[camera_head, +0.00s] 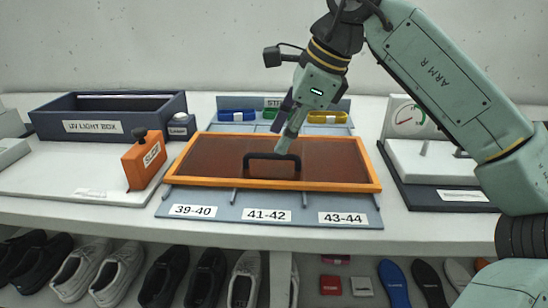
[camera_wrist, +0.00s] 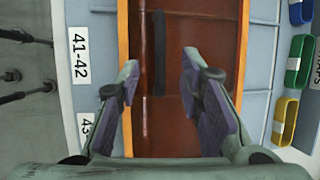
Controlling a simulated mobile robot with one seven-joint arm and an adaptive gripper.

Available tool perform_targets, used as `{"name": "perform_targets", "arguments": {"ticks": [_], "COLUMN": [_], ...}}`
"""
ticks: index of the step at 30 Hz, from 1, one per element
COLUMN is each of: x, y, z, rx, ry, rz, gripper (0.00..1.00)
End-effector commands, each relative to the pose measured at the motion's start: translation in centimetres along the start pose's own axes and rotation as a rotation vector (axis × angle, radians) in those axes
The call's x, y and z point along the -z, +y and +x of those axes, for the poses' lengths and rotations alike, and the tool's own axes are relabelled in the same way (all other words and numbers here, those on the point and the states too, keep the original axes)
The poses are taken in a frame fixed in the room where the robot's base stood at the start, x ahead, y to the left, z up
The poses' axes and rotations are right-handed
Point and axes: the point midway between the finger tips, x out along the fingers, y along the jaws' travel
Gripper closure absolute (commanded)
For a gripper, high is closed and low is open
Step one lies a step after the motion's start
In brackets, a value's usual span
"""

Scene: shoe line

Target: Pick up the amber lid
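The amber lid (camera_head: 340,160) is a see-through brown panel in an orange frame with a black bar handle (camera_head: 272,156). It lies flat over the grey-blue sorting tray (camera_head: 300,212) in the middle of the bench. My gripper (camera_head: 286,143) points down at the handle, its tips close to the bar's right part. In the wrist view my gripper (camera_wrist: 160,80) is open, with purple finger pads apart. The dark handle (camera_wrist: 160,50) lines up with the gap between them. Whether the fingers touch it I cannot tell. The lid's orange frame (camera_wrist: 123,30) shows there too.
A UV light box (camera_head: 92,127) and an orange block labelled GLUE (camera_head: 144,160) stand left. A press with a gauge (camera_head: 440,160) stands right. Coloured bands (camera_head: 237,115) sit behind the lid. Shoes (camera_head: 120,272) fill the shelf below. Bare bench shows at the front.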

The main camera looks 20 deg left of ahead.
Motion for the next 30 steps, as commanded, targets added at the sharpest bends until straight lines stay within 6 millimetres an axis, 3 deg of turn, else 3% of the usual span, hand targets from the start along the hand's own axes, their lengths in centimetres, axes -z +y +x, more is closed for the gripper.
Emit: {"name": "perform_targets", "arguments": {"ticks": [12,19,30], "x": [0.1,0.1,0.1], "y": [0.1,0.1,0.1], "z": [4.9,5.2,5.2], "rx": [-0.002,0.000,0.000], "ry": [-0.001,-0.001,-0.001], "rz": [-0.001,0.000,-0.001], "gripper": [0.66,0.66,0.90]}}
